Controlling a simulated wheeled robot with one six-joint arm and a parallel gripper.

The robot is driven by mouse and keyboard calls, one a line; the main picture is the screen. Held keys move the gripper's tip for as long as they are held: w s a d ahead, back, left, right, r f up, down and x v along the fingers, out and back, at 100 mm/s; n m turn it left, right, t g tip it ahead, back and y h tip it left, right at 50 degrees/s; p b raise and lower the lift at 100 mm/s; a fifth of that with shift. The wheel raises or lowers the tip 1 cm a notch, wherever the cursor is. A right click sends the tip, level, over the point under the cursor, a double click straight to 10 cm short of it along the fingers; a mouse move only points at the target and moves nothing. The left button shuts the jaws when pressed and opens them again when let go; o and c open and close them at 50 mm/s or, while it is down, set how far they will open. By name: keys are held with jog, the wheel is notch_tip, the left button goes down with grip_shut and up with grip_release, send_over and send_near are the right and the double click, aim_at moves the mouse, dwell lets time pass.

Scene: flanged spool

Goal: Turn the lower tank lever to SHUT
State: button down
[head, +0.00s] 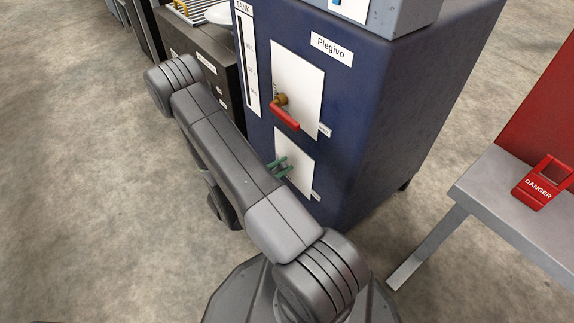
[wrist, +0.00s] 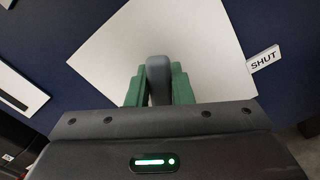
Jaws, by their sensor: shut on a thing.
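The lower tank lever shows in the wrist view as a dark grey handle (wrist: 159,68) in front of a white plate (wrist: 205,45). My gripper (wrist: 158,88) has green fingers, one on each side of the handle, and is shut on it. A SHUT label (wrist: 264,60) is at the plate's right corner, apart from the handle. In the head view my gripper (head: 278,167) is at the lower white plate (head: 299,172) on the blue tank cabinet (head: 385,110). The lever itself is too small to make out there.
An upper lever with a red handle (head: 285,117) is on another white plate (head: 303,75) above my gripper. A tank gauge (head: 248,62) is to its left. A grey bench (head: 490,185) with a red DANGER piece (head: 541,184) stands at right. Open floor is at left.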

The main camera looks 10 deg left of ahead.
jog(key=m, duration=0.1)
jog(key=s+d+f+m+b, duration=0.1)
jog(key=shift+d+f+m, duration=0.2)
jog(key=shift+f+m, duration=0.05)
jog(key=shift+m, duration=0.15)
jog(key=m, duration=0.1)
jog(key=d+f+m, duration=0.1)
jog(key=shift+s+f+m, duration=0.25)
jog(key=shift+s+m, duration=0.15)
jog(key=m, duration=0.1)
jog(key=f+m, duration=0.2)
jog(key=shift+s+d+f, duration=0.1)
jog(key=shift+s+d, duration=0.15)
jog(key=shift+d, duration=0.1)
jog(key=shift+s+d+f+m, duration=0.1)
jog(key=shift+f+m, duration=0.95)
jog(key=shift+m, duration=0.55)
jog(key=c, duration=1.3)
grip_release()
